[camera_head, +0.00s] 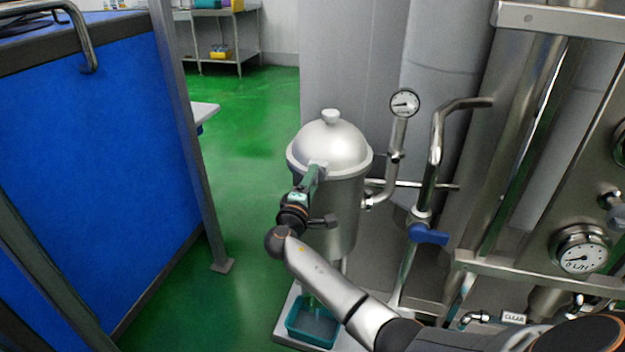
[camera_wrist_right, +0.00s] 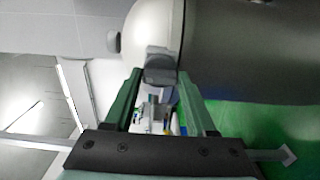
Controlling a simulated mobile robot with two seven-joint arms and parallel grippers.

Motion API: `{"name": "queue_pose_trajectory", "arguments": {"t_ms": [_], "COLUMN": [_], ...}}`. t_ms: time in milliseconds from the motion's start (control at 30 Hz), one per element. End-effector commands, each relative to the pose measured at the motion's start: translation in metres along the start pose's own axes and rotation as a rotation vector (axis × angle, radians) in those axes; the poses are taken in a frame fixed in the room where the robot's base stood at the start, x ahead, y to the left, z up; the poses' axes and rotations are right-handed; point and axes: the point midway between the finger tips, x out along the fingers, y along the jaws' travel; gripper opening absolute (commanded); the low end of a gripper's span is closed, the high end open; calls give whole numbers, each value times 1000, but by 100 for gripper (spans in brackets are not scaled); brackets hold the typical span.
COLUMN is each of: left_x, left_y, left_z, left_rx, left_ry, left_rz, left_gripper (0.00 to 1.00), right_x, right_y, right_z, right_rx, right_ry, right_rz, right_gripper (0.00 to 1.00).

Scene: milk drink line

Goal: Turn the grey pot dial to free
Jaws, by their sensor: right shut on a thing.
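The grey metal pot (camera_head: 338,210) stands upright at the middle of the head view, with a domed lid (camera_head: 330,145) on it. A small grey block, the pot dial (camera_wrist_right: 160,66), sits at the pot's rim, and its turn position cannot be read. My right gripper (camera_head: 315,172) reaches up to the front of the rim. In the right wrist view its two green fingers (camera_wrist_right: 162,80) are shut on the dial, one on each side. In the head view the gripper mostly hides the dial. My left gripper is not in view.
A teal bin (camera_head: 313,325) sits on a pale base below the pot. A pressure gauge (camera_head: 404,103) and pipes stand right of the pot, with a blue valve handle (camera_head: 429,235). A blue panel (camera_head: 95,170) is at the left. Green floor (camera_head: 255,215) is free between.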

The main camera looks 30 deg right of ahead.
Motion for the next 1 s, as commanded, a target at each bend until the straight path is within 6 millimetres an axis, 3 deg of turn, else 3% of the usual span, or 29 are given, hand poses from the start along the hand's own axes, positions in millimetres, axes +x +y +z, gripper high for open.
{"name": "queue_pose_trajectory", "arguments": {"t_ms": [400, 433, 633, 1000], "left_x": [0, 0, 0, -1], "left_y": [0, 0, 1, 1], "left_z": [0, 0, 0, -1], "left_rx": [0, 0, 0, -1], "left_ry": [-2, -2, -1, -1], "left_rz": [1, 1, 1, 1], "left_gripper": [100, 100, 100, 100], "right_x": [1, 1, 1, -9], "right_y": [2, 2, 1, 0], "right_z": [0, 0, 0, -1], "right_rx": [-9, -8, -7, -6], "right_ry": [0, 0, 0, 2], "right_rz": [5, 5, 3, 0], "right_gripper": [0, 59, 81, 81]}}
